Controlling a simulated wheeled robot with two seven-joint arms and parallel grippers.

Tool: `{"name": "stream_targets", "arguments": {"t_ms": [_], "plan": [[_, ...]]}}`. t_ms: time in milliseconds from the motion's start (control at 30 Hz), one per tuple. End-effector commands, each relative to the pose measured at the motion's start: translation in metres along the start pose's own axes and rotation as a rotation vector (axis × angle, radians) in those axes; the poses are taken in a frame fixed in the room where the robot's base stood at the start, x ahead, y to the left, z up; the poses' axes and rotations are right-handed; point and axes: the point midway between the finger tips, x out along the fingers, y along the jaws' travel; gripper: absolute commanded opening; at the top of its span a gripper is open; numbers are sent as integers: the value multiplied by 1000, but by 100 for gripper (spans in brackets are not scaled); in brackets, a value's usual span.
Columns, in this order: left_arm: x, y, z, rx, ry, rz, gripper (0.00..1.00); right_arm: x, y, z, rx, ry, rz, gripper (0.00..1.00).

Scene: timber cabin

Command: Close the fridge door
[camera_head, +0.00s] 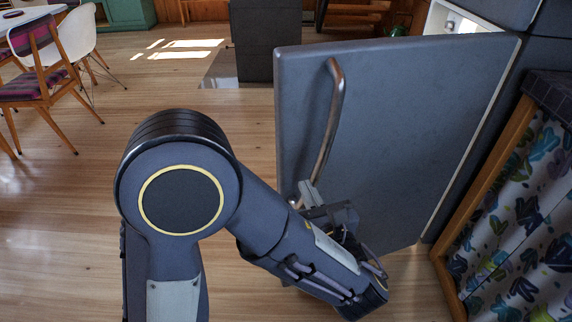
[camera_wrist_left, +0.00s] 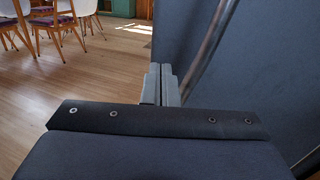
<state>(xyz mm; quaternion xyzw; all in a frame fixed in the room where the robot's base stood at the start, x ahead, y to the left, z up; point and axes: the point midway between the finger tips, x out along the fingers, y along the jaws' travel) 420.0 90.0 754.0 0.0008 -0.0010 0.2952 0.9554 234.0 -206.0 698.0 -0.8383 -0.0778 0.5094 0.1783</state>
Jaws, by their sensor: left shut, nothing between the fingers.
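The fridge door (camera_head: 400,130) is a dark grey-blue panel standing open, with its outer face toward me. A long curved metal handle (camera_head: 331,125) runs down its left part. Part of the white fridge interior (camera_head: 452,20) shows above the door's top right edge. My left gripper (camera_head: 308,192) is shut and empty, near the lower end of the handle. In the left wrist view its closed fingers (camera_wrist_left: 160,84) point along the door (camera_wrist_left: 255,90), with the handle (camera_wrist_left: 208,50) just to their right. I cannot tell whether the fingers touch the door. My right gripper is not in view.
A curtain with a leaf pattern (camera_head: 525,230) in a wooden frame stands at the right, near the door's lower right corner. A striped chair (camera_head: 40,85) and a white chair (camera_head: 78,35) stand by a table at the far left. The floor (camera_head: 60,220) at the left is clear.

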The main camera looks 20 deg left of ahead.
Motion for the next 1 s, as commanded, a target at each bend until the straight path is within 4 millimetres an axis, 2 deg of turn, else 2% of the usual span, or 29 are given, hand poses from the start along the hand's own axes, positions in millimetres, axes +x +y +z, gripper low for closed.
{"name": "stream_targets", "arguments": {"t_ms": [33,300,500,700,1000], "plan": [[13,2,-3,-2,2,8,0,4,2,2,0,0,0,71],[70,2,-3,-3,2,8,0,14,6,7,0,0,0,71],[98,1,-2,-2,3,4,0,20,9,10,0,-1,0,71],[108,1,-1,-1,2,2,0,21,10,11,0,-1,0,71],[108,1,-1,-1,2,2,0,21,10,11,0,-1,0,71]]}}
